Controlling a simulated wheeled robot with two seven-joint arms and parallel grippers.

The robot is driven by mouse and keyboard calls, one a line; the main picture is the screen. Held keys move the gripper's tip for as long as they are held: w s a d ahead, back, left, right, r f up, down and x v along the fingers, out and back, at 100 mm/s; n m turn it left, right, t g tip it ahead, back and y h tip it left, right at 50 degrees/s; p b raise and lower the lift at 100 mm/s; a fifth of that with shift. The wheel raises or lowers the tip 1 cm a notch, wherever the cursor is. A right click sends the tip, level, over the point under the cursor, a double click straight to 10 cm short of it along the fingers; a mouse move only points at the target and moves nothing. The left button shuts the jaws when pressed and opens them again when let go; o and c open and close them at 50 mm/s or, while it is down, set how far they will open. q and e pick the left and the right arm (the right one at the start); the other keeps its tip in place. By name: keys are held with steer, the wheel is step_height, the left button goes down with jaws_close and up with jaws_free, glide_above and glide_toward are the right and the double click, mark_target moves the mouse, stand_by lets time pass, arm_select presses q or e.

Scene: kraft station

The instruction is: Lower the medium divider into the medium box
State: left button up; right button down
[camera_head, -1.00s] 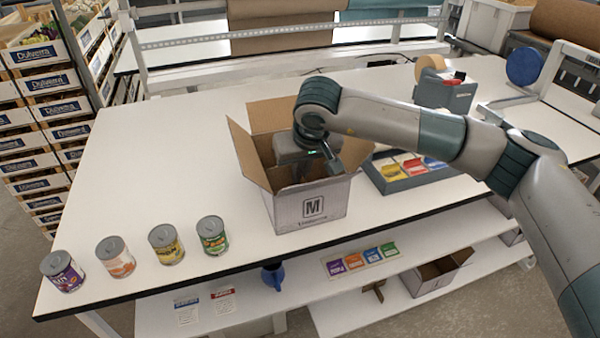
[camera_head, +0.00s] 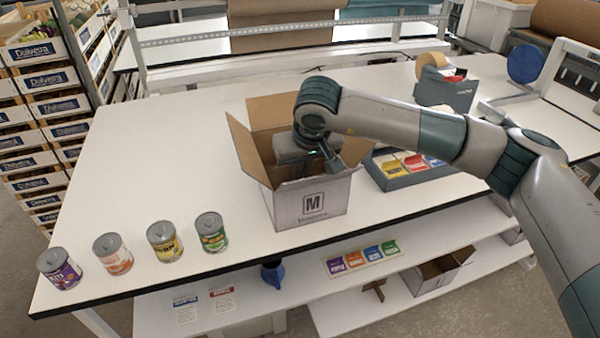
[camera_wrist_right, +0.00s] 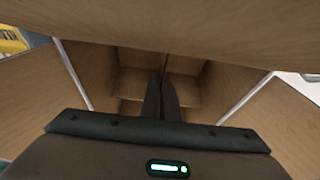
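The medium box (camera_head: 312,205), a carton marked "M", stands open on the table with its flaps spread. My right gripper (camera_head: 331,160) reaches down into its opening. In the right wrist view, its two fingers (camera_wrist_right: 162,97) are close together, pointing down into the box. They appear shut on the thin upright edge of a cardboard panel, which looks like the medium divider (camera_wrist_right: 165,64). Brown walls and corners show on both sides of the fingers. In the head view, the divider is hidden by the box and my arm; its depth cannot be told. My left gripper is not in view.
Several cans (camera_head: 165,242) stand at the table's front left. A grey tray of coloured packets (camera_head: 405,168) is close to the box's right side. A tape dispenser (camera_head: 446,88) stands at back right. The table left of the box is clear.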

steer(key=c, duration=1.9)
jaws_free()
steer(key=shift+c, duration=0.2)
steer(key=shift+r+p, duration=0.95)
steer(key=shift+r, duration=3.35)
steer(key=shift+r+p, duration=0.75)
steer(key=shift+r, duration=2)
